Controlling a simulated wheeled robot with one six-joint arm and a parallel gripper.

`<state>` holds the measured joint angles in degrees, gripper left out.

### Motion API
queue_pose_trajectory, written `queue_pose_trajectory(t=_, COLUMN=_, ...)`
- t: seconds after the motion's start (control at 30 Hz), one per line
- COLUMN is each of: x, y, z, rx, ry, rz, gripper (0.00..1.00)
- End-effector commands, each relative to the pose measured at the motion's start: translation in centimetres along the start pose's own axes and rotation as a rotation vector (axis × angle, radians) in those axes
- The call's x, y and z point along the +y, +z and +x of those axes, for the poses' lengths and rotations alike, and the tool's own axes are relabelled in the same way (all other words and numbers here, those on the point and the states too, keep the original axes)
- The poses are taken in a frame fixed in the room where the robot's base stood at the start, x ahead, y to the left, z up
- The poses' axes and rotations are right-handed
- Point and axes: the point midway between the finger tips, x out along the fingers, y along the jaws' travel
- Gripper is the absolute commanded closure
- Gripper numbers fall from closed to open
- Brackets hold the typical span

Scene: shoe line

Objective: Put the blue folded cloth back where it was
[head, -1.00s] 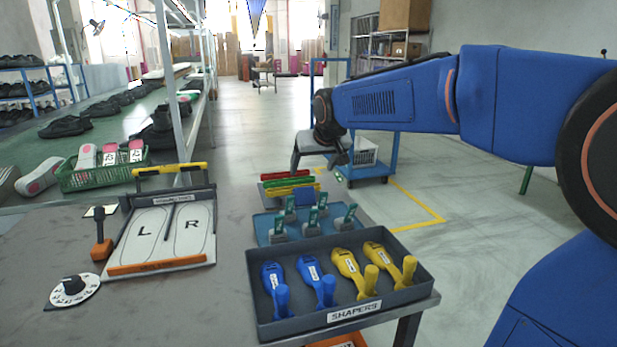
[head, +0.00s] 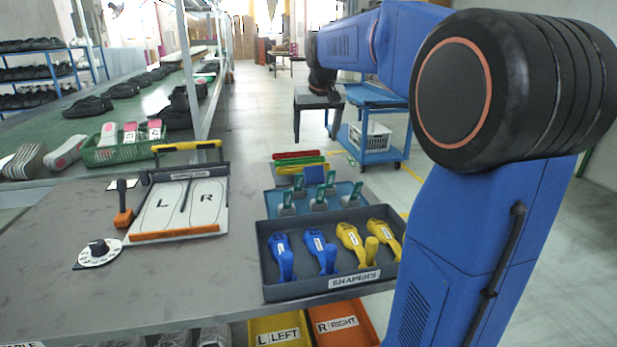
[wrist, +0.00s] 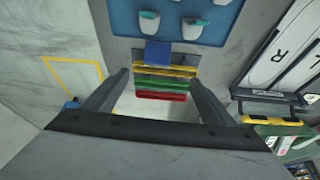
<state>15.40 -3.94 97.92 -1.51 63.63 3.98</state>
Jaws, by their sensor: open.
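The blue folded cloth (head: 314,175) is a small dark-blue square at the far end of the grey table. It lies beside the yellow bar, between the coloured bars and the blue mat; the wrist view shows it too (wrist: 158,52). My gripper (wrist: 158,79) is open and empty in the wrist view, its two fingers apart on either side of the coloured bars and cloth in the picture. It is above them, not touching the cloth.
Red, green and yellow bars (head: 298,162) lie at the table's far end. A blue mat (head: 345,193) holds several green-topped items. A grey shapers tray (head: 330,288) stands nearer. The L/R board (head: 180,207) is left. A blue cart (head: 378,97) stands beyond on the floor.

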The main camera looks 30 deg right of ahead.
Motion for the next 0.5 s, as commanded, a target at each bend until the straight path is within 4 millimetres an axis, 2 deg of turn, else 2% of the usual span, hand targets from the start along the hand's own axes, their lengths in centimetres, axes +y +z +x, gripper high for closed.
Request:
queue_pose_trajectory(t=0.03, x=0.0, y=0.1, z=1.1, rx=-0.004, ry=0.0, rz=0.0, gripper=0.22)
queue_pose_trajectory(t=0.3, x=0.0, y=0.1, z=5.9, rx=-0.003, ry=0.0, rz=0.0, gripper=0.22)
queue_pose_trajectory(t=0.5, x=0.0, y=0.1, z=8.6, rx=-0.001, ry=0.0, rz=-0.001, gripper=0.22)
